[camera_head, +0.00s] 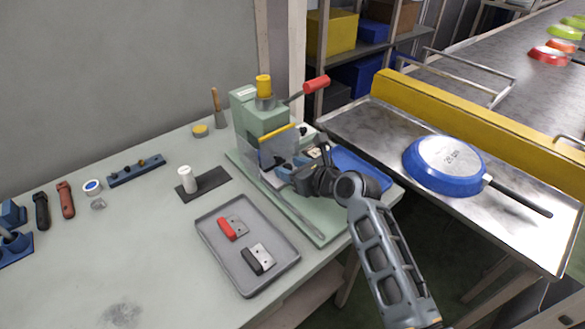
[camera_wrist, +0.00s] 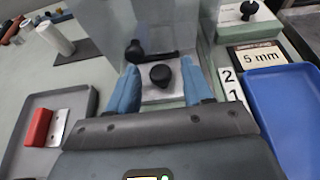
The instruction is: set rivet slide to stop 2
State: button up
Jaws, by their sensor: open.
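A green press (camera_head: 262,120) stands on the bench with a clear guard at its front. In the wrist view a black round knob (camera_wrist: 160,75) stands on a light metal plate, apparently the rivet slide (camera_wrist: 160,93). The number labels "2" and "1" (camera_wrist: 232,86) are to the right of the plate. My gripper (camera_wrist: 160,92) is open, with one blue finger on each side of the knob; I cannot tell whether they touch it. In the head view my gripper (camera_head: 288,172) reaches in low at the press, and my arm hides the slide there.
A black lever knob (camera_wrist: 135,51) is just beyond the slide knob. A "5 mm" plaque (camera_wrist: 258,56) and a blue tray (camera_wrist: 290,115) lie to the right. A grey tray (camera_head: 215,262) with red-handled and black-handled parts is in front. A blue pan (camera_head: 445,165) lies on the metal table.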

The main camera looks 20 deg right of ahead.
jog(key=shift+v, duration=3.95)
